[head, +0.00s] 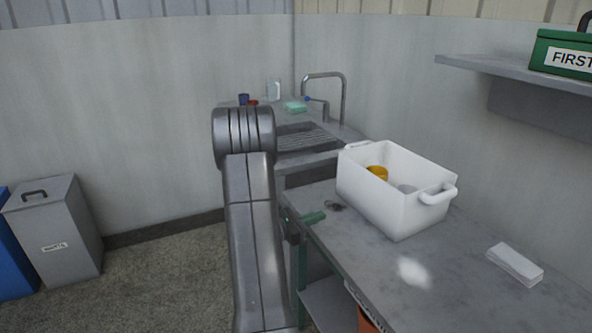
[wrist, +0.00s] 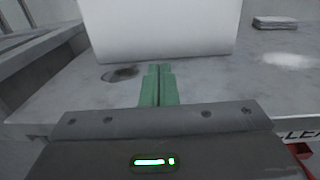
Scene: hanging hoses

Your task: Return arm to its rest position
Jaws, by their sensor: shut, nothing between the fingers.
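My arm rises in the middle of the head view, and its upper links hide part of the wall and the sink counter behind. My gripper (head: 314,217) shows to the right of the arm, with green fingers over the near-left edge of the grey worktop (head: 420,275). In the wrist view my gripper (wrist: 159,72) has its two green fingers pressed together with nothing between them. They point at the white tub (wrist: 160,30), apart from it as far as I can tell. A small dark ring-like item (wrist: 120,74) lies on the worktop left of the fingertips.
The white tub (head: 405,212) holds a yellow item (head: 377,173). A white stack (head: 515,264) lies to the right. A shelf (head: 480,64) with a green first-aid box (head: 565,55) overhangs the right side. A grey bin (head: 58,232) stands left; floor between is clear.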

